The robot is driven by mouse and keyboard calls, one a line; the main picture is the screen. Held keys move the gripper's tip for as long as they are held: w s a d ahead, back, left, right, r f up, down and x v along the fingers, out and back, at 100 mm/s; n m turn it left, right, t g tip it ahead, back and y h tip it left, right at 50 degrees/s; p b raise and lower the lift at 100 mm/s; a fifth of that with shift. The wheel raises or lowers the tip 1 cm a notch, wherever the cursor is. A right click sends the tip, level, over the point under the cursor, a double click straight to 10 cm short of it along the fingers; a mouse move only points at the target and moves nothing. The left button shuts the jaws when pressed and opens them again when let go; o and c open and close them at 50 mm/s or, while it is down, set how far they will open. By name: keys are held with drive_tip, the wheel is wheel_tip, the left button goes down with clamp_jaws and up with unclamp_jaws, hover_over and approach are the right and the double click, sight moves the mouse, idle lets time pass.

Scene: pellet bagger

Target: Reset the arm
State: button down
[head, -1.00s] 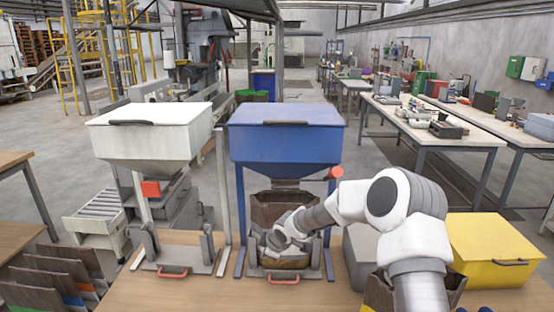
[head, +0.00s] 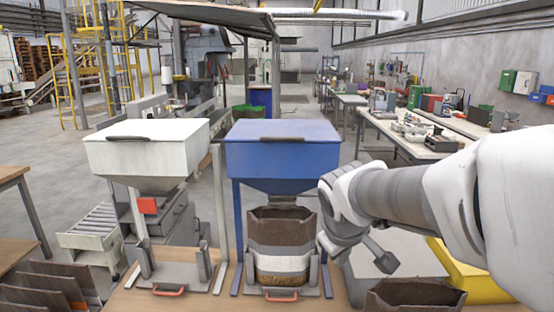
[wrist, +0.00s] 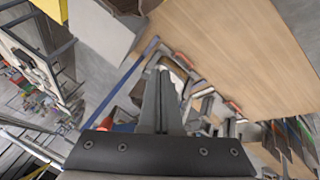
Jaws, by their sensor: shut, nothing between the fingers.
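My gripper (head: 386,262) is to the right of the blue hopper's stand in the head view, pointing down and apart from the bag. In the wrist view its fingers (wrist: 161,82) are together, with nothing between them. My white and grey arm reaches in from the right edge of the head view and hides part of the blue hopper's right side. The blue hopper (head: 283,155) stands above an open brown bag (head: 283,232), which sits upright in the holder with a red handle (head: 281,297).
A white hopper (head: 147,152) with an empty holder stands to the left. A grey box (head: 362,285), a yellow box (head: 489,288) and another open brown bag (head: 415,294) are at the right, close below my arm. Brown panels (head: 50,288) stand at the lower left.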

drive_tip(key=s+d+r+m+y, duration=0.1)
drive_tip(key=s+m, duration=0.5)
drive_tip(key=s, duration=1.2)
drive_tip(key=shift+d+y, duration=0.3)
drive_tip(key=shift+y, duration=0.1)
drive_tip(key=shift+r, duration=0.2)
